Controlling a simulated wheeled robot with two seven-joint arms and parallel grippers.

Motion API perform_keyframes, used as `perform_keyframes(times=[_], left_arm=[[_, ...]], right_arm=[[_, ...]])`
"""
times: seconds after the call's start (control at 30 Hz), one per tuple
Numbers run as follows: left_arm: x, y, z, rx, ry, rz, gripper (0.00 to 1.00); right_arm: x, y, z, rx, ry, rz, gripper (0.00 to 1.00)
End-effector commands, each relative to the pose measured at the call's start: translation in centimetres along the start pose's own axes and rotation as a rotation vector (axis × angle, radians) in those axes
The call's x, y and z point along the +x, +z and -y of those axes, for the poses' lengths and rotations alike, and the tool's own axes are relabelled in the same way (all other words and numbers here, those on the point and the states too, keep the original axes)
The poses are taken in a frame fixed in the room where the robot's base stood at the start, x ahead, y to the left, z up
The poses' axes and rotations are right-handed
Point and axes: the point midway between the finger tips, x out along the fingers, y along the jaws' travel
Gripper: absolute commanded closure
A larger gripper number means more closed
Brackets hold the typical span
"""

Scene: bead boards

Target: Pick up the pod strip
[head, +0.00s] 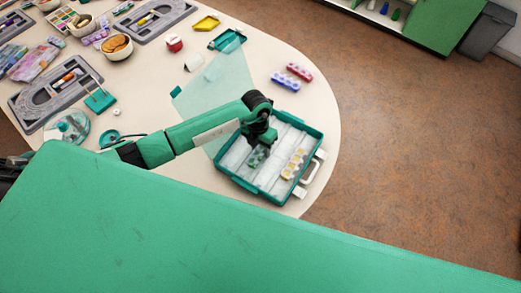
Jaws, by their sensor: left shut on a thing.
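My left gripper (259,150) reaches down over the open teal case (241,184) near the table's right end. It is shut on a greenish pod strip (257,158), partly hidden by the fingers. I cannot tell whether this strip touches the case floor. A pod strip with yellow pods (293,164) lies in the right part of the case. A blue pod strip (285,82) and a red pod strip (300,71) lie on the table behind the case. My right gripper is not in view.
The cream table (322,105) has a rounded right end, with bare surface around the two outer strips. Grey bead boards (52,98), bowls (117,46), a yellow tray (206,23) and a red-lidded jar (174,43) stand left and behind. The case's white handle (309,175) points right.

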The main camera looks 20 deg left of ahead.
Motion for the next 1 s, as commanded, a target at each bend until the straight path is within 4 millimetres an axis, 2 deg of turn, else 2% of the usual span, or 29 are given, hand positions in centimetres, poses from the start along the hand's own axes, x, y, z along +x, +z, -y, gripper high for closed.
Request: perform_keyframes(times=[0.07, 0.3, 0.5, 0.7, 1.0], left_arm=[[-1.3, -0.1, 0.1, 0.003, 0.003, 0.005, 0.90], [-8.5, -0.7, 1.1, 0.004, 0.003, 0.008, 0.90], [-13.4, -1.2, 1.9, 0.003, 0.002, 0.006, 0.90], [-16.4, -1.6, 2.3, 0.001, 0.001, 0.003, 0.90], [-18.0, -1.8, 2.6, 0.000, 0.001, 0.000, 0.90]], right_arm=[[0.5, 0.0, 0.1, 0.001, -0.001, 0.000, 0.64], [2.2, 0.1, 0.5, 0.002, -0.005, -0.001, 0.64], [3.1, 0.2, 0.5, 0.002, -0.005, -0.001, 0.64], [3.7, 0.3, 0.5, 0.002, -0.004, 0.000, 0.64], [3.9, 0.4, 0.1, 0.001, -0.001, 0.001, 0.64]])
